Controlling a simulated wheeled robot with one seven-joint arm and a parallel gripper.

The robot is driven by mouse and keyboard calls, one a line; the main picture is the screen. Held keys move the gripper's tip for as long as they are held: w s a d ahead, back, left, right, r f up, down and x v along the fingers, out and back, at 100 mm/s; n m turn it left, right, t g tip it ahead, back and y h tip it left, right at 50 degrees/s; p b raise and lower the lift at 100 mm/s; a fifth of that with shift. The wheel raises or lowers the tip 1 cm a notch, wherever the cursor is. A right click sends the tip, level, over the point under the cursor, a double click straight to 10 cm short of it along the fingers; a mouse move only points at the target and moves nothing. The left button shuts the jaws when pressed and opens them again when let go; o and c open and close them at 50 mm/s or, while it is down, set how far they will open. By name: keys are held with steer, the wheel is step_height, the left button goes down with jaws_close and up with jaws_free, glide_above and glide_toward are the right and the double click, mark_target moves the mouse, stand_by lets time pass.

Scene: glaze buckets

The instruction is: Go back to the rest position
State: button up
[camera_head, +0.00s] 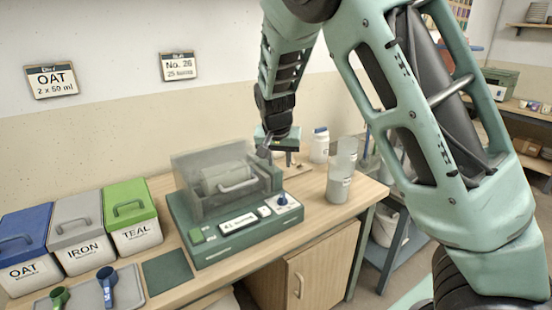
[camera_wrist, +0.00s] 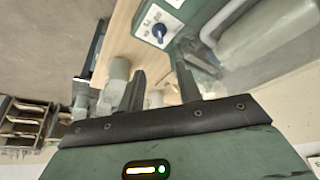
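My gripper (camera_head: 276,150) hangs in the air at the end of my arm, near the back right of the green mill (camera_head: 225,227) on the bench. In the wrist view its two fingers (camera_wrist: 160,64) stand apart with nothing between them, so it is open and empty. The mill's clear cover is down over a drum with a handle (camera_head: 230,180). The mill's front has a small display and a round dial (camera_head: 284,199), which also shows in the wrist view (camera_wrist: 159,31).
Lidded bins in blue (camera_head: 22,232), grey (camera_head: 75,218) and green (camera_head: 128,203) stand at the left. Scoops lie on a tray (camera_head: 78,297) before them. A clear container (camera_head: 340,185) and a white jar (camera_head: 319,146) stand right of the mill. Shelving stands farther right.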

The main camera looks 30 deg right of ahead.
steer(key=s+a+n+g+y, duration=0.2)
steer(key=s+a+n+y, duration=0.3)
steer(key=s+a, duration=1)
steer(key=s+a+n, duration=0.3)
steer(key=s, duration=0.3)
steer(key=s+a+n+g+h, duration=0.1)
steer(key=s+a+n, duration=0.1)
steer(key=s+n, duration=0.2)
steer(key=s+a+n, duration=0.3)
steer(key=s+n, duration=0.1)
steer(key=s, duration=0.5)
steer(key=shift+s+a+r+h, duration=0.2)
steer(key=shift+a+r+h, duration=0.1)
steer(key=shift+r, duration=0.05)
